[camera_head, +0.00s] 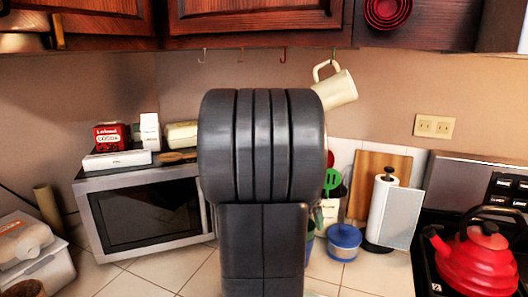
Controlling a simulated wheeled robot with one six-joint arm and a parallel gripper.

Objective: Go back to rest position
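My own arm's dark grey link stands upright in the middle of the head view and covers much of the counter and wall behind it. My gripper does not show in this view, so its fingers and anything in them are hidden or out of frame.
A microwave (145,215) with boxes on top stands left on the tiled counter (365,272). A cream mug (336,90) hangs from a hook. A blue-lidded container (344,242), a paper towel roll (383,208) and a red kettle (478,262) on the stove are right.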

